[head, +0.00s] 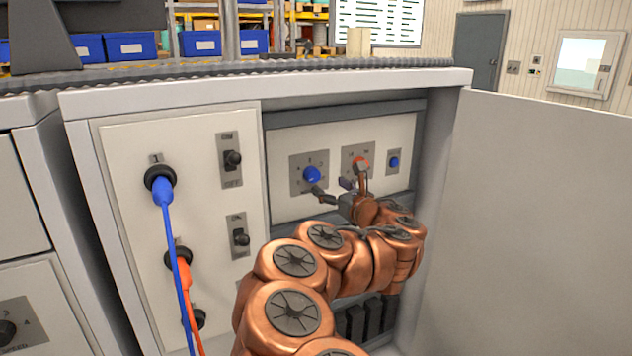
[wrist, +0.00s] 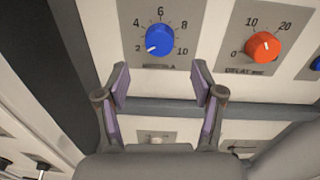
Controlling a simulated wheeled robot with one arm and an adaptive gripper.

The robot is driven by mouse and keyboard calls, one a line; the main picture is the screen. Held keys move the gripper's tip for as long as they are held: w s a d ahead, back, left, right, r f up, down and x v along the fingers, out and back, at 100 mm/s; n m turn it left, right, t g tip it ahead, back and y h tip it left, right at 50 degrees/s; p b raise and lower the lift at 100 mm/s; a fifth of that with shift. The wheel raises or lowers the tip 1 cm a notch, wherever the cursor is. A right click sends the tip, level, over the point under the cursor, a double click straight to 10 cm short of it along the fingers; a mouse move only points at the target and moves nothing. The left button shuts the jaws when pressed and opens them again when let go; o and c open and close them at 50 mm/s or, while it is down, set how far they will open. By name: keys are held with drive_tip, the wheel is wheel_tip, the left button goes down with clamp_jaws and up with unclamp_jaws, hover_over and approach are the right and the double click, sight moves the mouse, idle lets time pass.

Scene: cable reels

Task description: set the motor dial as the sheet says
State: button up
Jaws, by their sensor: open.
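The blue motor dial (head: 312,174) is on the white panel inside the open cabinet. In the wrist view the blue dial (wrist: 159,39) has a scale marked 2 to 10, and its white pointer mark is at the lower left, close to 2. The label under it is partly hard to read. My gripper (wrist: 160,82) is open and empty, with its fingertips just below the dial, one to each side, and apart from it. In the head view my gripper (head: 338,186) is in front of the panel, right of and below the dial.
An orange delay knob (wrist: 263,46) is right of the blue dial, with a small blue button (head: 394,161) beyond it. The open cabinet door (head: 540,220) borders the right. Plugged cables and switches (head: 232,160) are at left. A distant board (head: 385,20) carries unreadable lines.

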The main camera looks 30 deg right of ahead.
sight(315, 176)
drive_tip(key=shift+w+d+p, duration=0.2)
drive_tip(key=shift+w+p, duration=1.05)
drive_tip(key=shift+w, duration=2.65)
drive_tip(key=c, duration=1.1)
drive_tip(key=shift+c, duration=0.2)
